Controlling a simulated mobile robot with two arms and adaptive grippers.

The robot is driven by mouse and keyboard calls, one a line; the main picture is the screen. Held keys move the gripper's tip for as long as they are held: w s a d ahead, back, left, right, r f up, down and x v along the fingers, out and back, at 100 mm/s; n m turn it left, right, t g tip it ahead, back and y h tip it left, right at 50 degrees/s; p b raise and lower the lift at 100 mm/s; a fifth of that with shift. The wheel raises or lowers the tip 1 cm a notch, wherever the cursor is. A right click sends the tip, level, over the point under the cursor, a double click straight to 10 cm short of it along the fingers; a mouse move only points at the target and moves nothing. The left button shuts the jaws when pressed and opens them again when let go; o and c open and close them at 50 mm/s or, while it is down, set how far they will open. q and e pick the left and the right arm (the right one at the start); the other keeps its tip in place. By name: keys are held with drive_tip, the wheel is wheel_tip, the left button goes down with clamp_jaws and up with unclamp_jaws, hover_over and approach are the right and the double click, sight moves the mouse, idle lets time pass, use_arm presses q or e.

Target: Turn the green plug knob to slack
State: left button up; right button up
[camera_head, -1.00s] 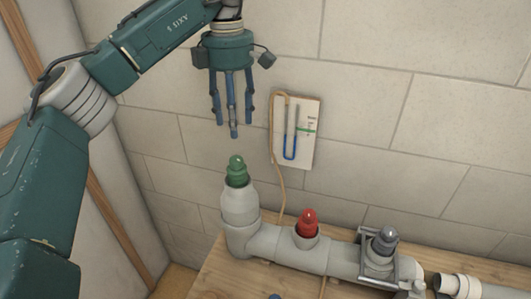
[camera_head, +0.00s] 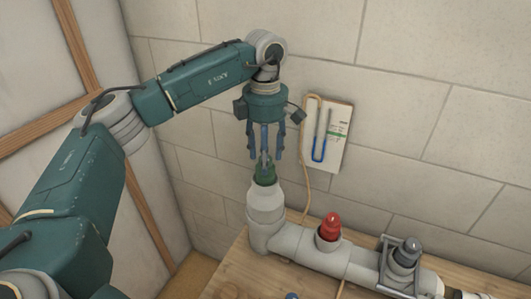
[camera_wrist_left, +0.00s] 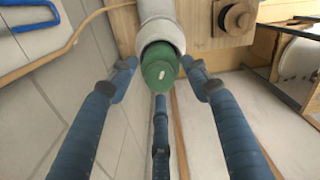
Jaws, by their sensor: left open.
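The green plug knob (camera_head: 265,175) sits on top of the upright grey pipe end (camera_head: 267,203) at the left of the pipe run. My left gripper (camera_head: 265,157) points down right above it, its blue fingers spread and their tips near the knob's top. In the left wrist view the green knob (camera_wrist_left: 159,68) lies between the open fingers (camera_wrist_left: 160,80), with a pale mark on its top. I cannot tell whether any finger touches it. My right gripper is not in view.
A red knob (camera_head: 330,226) and a grey knob (camera_head: 406,252) in a bracket stand along the pipe to the right. A gauge panel (camera_head: 328,135) with a blue tube hangs on the block wall, its hose running down behind the pipe. The wooden bench (camera_head: 238,277) lies below.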

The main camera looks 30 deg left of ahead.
use_arm(q)
drive_tip(key=shift+c, duration=0.5)
drive_tip(key=c, duration=1)
drive_tip(key=shift+c, duration=0.2)
drive_tip(key=shift+n+b, duration=0.45)
drive_tip(key=shift+n, duration=0.85)
drive_tip(key=shift+n+b, duration=0.4)
drive_tip(key=shift+n, duration=1.3)
drive_tip(key=o, duration=1.1)
